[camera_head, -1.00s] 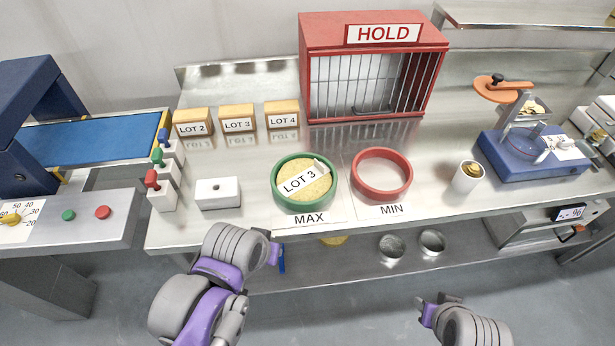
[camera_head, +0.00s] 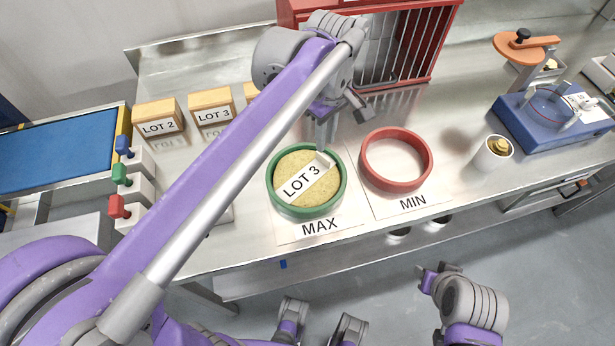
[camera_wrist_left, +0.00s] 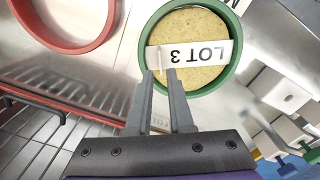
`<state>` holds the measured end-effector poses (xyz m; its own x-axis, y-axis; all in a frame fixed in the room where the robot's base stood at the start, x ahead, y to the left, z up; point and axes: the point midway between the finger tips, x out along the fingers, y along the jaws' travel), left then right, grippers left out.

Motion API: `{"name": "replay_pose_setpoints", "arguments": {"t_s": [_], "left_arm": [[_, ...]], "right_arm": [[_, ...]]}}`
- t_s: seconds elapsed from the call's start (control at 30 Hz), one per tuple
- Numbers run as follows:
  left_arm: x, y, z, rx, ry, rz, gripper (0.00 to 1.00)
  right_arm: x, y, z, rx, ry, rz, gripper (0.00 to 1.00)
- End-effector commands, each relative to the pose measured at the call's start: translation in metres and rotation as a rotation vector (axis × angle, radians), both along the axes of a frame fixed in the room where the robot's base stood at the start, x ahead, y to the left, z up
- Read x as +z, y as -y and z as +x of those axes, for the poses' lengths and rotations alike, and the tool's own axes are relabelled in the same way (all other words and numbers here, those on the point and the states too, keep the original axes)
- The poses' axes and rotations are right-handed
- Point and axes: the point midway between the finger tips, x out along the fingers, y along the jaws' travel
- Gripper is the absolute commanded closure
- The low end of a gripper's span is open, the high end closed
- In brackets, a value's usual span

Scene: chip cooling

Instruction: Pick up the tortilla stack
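The tortilla stack (camera_head: 300,162) is round and yellow, with a white LOT 3 strip across its top. It sits inside the green ring (camera_head: 274,199) on the MAX card; both also show in the left wrist view, as the stack (camera_wrist_left: 196,24) and the ring (camera_wrist_left: 238,45). My left gripper (camera_head: 324,146) is over the back edge of the ring, pointing down. In the left wrist view its fingers (camera_wrist_left: 160,73) are apart with a narrow gap, tips close to the strip's raised end. Contact cannot be told. My right gripper (camera_head: 434,279) hangs in front of the table, its opening unclear.
An empty red ring (camera_head: 367,175) stands right of the green one on the MIN card (camera_head: 413,203). The red HOLD cage (camera_head: 445,45) is behind. LOT boxes (camera_head: 160,119) stand at left. A white cup (camera_head: 490,155) and a blue device (camera_head: 550,122) are at right.

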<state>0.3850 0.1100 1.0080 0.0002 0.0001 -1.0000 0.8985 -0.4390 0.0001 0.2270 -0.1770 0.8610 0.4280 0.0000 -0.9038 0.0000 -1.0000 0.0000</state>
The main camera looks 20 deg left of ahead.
Motion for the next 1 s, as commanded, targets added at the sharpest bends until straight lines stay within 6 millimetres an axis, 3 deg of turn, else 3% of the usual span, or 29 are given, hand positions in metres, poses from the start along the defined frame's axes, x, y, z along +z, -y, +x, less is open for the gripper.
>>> {"name": "replay_pose_setpoints", "arguments": {"t_s": [0.43, 0.73, 0.83, 1.0], "left_arm": [[-0.052, -0.002, -0.001, 0.000, 0.001, 0.000, 0.80], [-0.057, -0.002, -0.001, -0.001, 0.001, 0.000, 0.80], [-0.057, -0.002, -0.001, -0.001, 0.001, 0.000, 0.98], [-0.057, -0.002, -0.001, -0.001, 0.001, 0.000, 1.00]], "right_arm": [[-0.006, 0.000, -0.001, 0.000, -0.002, 0.000, 0.60], [-0.006, 0.000, -0.001, 0.000, -0.002, 0.000, 0.60], [-0.006, 0.000, -0.001, 0.000, -0.002, 0.000, 0.60], [-0.006, 0.000, -0.001, 0.000, -0.002, 0.000, 0.60]]}}
